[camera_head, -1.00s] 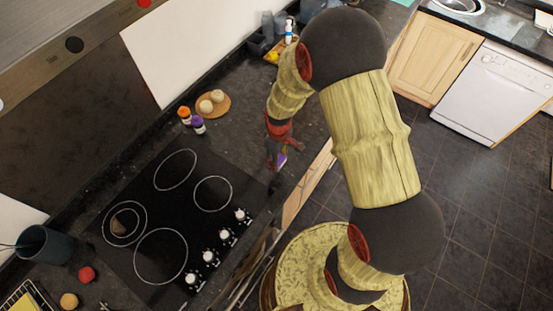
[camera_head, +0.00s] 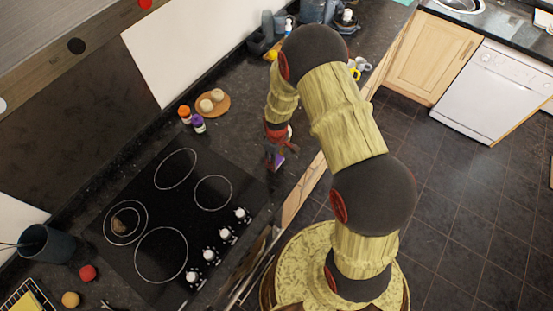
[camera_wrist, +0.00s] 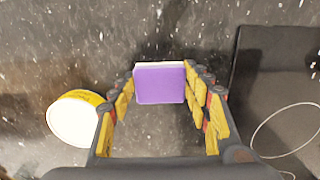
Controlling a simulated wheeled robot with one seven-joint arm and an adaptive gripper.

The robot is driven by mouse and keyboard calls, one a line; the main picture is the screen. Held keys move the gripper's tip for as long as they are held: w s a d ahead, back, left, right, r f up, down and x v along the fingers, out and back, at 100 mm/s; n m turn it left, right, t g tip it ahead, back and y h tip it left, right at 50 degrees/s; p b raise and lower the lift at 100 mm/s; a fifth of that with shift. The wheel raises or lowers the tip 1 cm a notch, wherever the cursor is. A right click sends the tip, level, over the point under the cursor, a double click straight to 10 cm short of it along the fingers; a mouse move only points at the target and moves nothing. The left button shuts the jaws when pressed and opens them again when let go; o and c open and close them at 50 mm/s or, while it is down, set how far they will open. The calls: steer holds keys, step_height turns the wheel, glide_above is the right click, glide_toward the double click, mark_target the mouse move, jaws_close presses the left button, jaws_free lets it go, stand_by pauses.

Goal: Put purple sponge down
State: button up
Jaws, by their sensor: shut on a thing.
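The purple sponge (camera_wrist: 160,84) is between the fingers of my gripper (camera_wrist: 161,92) in the wrist view, with a pale layer along its far edge. My gripper is shut on it. In the head view my gripper (camera_head: 275,158) is low over the dark granite counter (camera_head: 235,130), just right of the hob, and a small bit of the purple sponge (camera_head: 280,160) shows at its tip. I cannot tell whether the sponge touches the counter.
The black hob (camera_head: 180,215) lies just left of my gripper; its edge also shows at the right in the wrist view (camera_wrist: 280,90). A white-topped yellow tub (camera_wrist: 75,120) stands close to the left finger. Two small jars (camera_head: 191,119) and a round board (camera_head: 222,110) are farther back.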

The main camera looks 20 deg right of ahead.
steer(key=shift+f, duration=0.2)
steer(key=o, duration=1.2)
steer(key=shift+r, duration=0.1)
